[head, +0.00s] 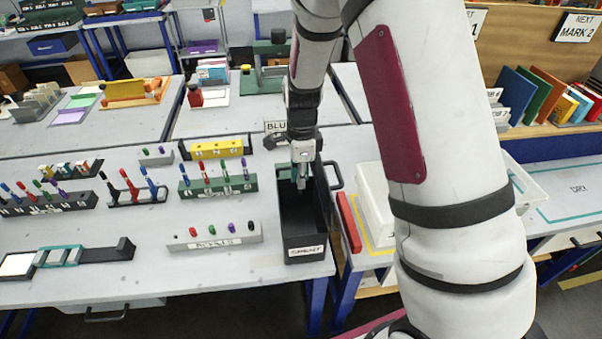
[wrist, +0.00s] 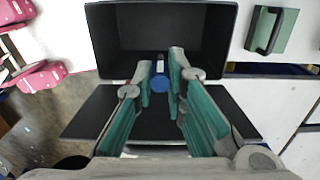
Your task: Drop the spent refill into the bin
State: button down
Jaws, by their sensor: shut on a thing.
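My gripper (head: 301,182) is over the black bin (head: 305,225) at the right end of the table in the head view. The bin has a white label on its front, too small to read surely. In the wrist view my gripper (wrist: 160,78) has its green-padded fingers close together on a slim dark refill (wrist: 160,84) with a blue round end. The bin's dark wall and floor (wrist: 160,25) show behind it. The refill is hard to make out in the head view.
A grey block with several coloured caps (head: 213,237) stands left of the bin. A green rack of pens (head: 218,184) and a yellow block (head: 217,149) stand behind it. A red bar (head: 349,222) and a white box (head: 373,200) lie to the right.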

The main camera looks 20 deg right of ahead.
jog(key=shift+f+b, duration=0.6)
jog(key=shift+f, duration=2.5)
jog(key=c, duration=1.5)
grip_release()
jog(key=shift+c, duration=0.2)
notch_tip(320, 180, up, 12)
jog(key=shift+f, duration=0.1)
